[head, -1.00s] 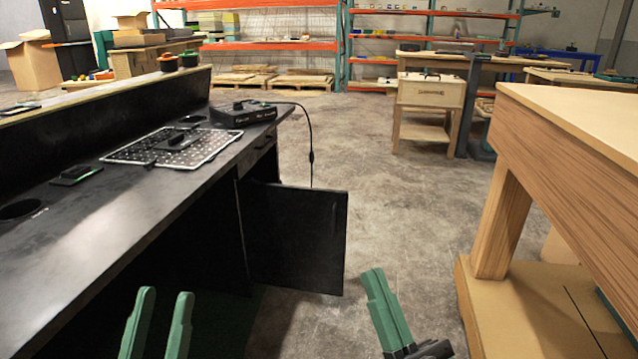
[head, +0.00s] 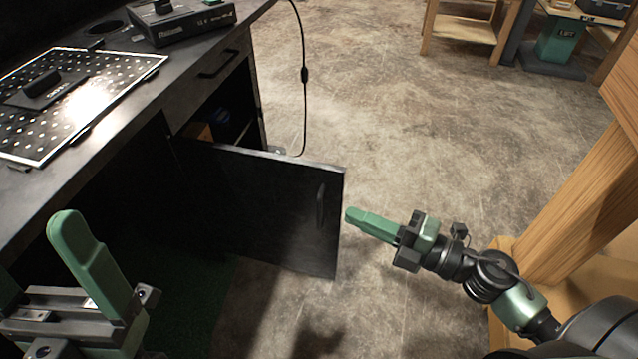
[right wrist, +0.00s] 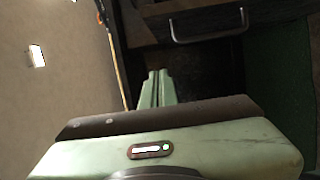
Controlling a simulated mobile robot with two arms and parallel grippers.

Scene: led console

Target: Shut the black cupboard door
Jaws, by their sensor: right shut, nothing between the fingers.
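The black cupboard door (head: 270,205) stands open in the head view, swung out from the black desk. Its dark handle (head: 321,206) is near the free edge. My right gripper (head: 350,215) is shut and empty, its fingertips right by that free edge; I cannot tell whether they touch it. The right wrist view shows the shut green fingers (right wrist: 154,78) in front of dark furniture with a metal handle (right wrist: 210,26). My left gripper (head: 38,255) is open and empty at the lower left, partly cut off by the frame.
The black desk (head: 115,120) carries a perforated metal plate (head: 130,68) and a black box (head: 180,20). A cable (head: 304,110) hangs beside the desk's end. A wooden bench (head: 565,210) stands at the right. Concrete floor (head: 400,100) is clear between them.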

